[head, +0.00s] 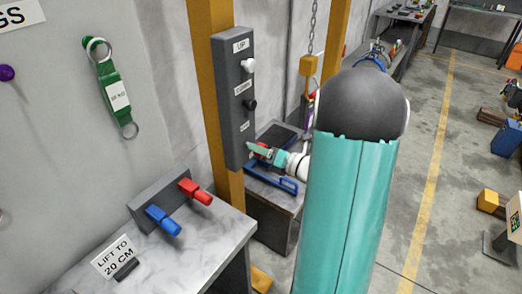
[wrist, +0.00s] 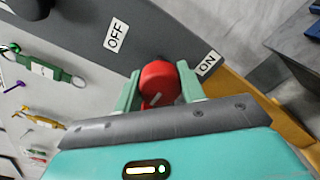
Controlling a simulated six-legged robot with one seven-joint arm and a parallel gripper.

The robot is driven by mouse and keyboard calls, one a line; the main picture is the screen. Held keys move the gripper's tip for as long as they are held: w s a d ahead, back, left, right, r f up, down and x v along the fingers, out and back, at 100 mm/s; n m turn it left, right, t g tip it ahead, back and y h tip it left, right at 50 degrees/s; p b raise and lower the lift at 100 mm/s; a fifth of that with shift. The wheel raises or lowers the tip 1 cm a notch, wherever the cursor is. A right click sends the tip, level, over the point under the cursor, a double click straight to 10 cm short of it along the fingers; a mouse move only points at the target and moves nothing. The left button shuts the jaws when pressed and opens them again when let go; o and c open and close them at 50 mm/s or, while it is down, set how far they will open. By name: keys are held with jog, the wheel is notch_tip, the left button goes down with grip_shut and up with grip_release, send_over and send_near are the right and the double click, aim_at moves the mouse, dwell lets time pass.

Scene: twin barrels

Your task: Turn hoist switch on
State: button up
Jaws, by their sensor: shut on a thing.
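The hoist switch is a round red knob (wrist: 158,80) on a dark grey panel, with a short pale mark on its face. An OFF label (wrist: 116,35) is to its upper left and an ON label (wrist: 208,63) to its right. My gripper (wrist: 159,88) is shut on the knob, one pale green finger on each side. I cannot tell for sure which label the mark points to. In the head view, my gripper (head: 260,151) is at the lower end of the grey control box (head: 228,100); the knob is mostly hidden there.
The box carries a white UP button (head: 248,65) and a black DOWN button (head: 249,104) above my gripper. It hangs on a yellow post (head: 213,60). A marble-topped table (head: 185,262) with red and blue handles stands at the lower left. A dark bench is behind my gripper.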

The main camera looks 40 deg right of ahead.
dwell(0.5)
jog(key=o, duration=1)
jog(key=shift+w, duration=0.1)
jog(key=shift+c, duration=0.2)
jog(key=v, duration=1.4)
jog(key=shift+f, duration=0.1)
